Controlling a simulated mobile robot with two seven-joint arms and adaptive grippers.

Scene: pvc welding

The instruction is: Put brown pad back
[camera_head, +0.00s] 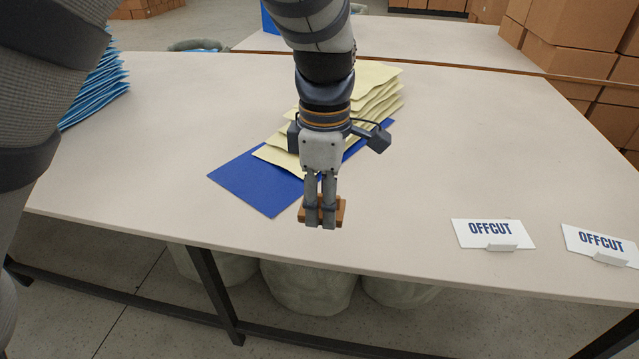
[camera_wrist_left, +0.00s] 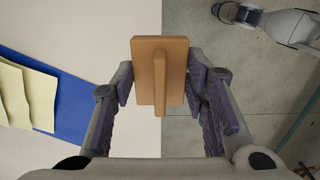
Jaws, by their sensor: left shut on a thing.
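The brown pad (camera_head: 340,211) is a small flat block with a raised handle ridge. My left gripper (camera_head: 321,222) is shut on it near the front edge of the table. In the left wrist view the brown pad (camera_wrist_left: 175,75) sits between the fingers of my left gripper (camera_wrist_left: 163,95), with its ridge facing the camera. There the pad overlaps the line between table top and floor. Whether it touches the table I cannot tell.
The pale table (camera_head: 150,140) holds a blue mat (camera_head: 258,185) with stacked yellow sheets (camera_head: 375,85) behind my gripper. Blue sheets (camera_head: 95,92) lie at the far left. Two OFFCUT signs (camera_head: 492,234) stand at the right. The table between mat and signs is clear.

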